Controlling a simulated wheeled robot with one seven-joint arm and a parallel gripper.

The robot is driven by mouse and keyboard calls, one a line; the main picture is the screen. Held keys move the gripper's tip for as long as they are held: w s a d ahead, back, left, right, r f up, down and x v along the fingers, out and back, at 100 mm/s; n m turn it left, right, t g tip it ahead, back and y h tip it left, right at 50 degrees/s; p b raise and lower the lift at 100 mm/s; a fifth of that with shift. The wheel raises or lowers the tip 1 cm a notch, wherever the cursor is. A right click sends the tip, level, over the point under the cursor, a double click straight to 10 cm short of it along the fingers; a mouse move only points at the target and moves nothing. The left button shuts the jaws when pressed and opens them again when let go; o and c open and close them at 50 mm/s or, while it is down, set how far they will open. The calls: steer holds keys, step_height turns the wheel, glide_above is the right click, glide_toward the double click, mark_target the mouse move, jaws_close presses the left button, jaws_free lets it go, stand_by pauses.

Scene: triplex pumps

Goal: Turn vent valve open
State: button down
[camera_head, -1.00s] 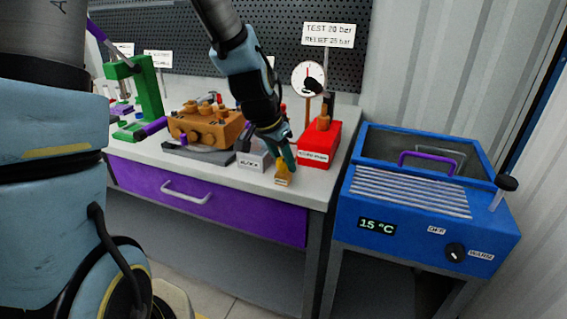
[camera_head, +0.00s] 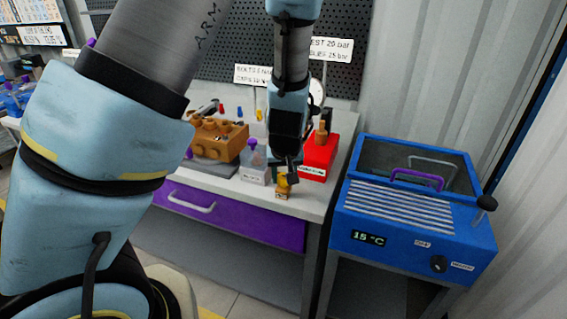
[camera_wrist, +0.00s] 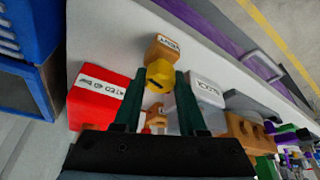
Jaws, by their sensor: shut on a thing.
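The vent valve is a yellow knob (camera_wrist: 159,75) on a small tan block (camera_wrist: 163,48) labelled VENT in the wrist view. In the head view the tan block (camera_head: 282,195) stands near the front right edge of the bench. My gripper (camera_wrist: 162,80) is shut on the yellow knob, with one dark green finger on each side of it. In the head view my gripper (camera_head: 285,174) comes down on the knob from above and partly hides it. A dark slot mark shows on the knob's face.
A red box (camera_head: 318,165) stands close behind and right of the valve. A clear container with a pale labelled base (camera_head: 254,176) stands close at its left, with an orange pump block (camera_head: 215,143) beyond. A blue bath (camera_head: 410,235) stands right of the bench.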

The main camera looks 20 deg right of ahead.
steer(key=n+y+p, duration=0.1)
steer(key=n+p, duration=0.2)
steer(key=p, duration=0.1)
steer(key=shift+r, duration=0.15)
steer(key=shift+n+y, duration=0.3)
steer(key=shift+n, duration=0.1)
steer(key=shift+f+p, duration=0.2)
steer(key=shift+p, duration=0.15)
steer(key=shift+c, duration=2.3)
jaws_free()
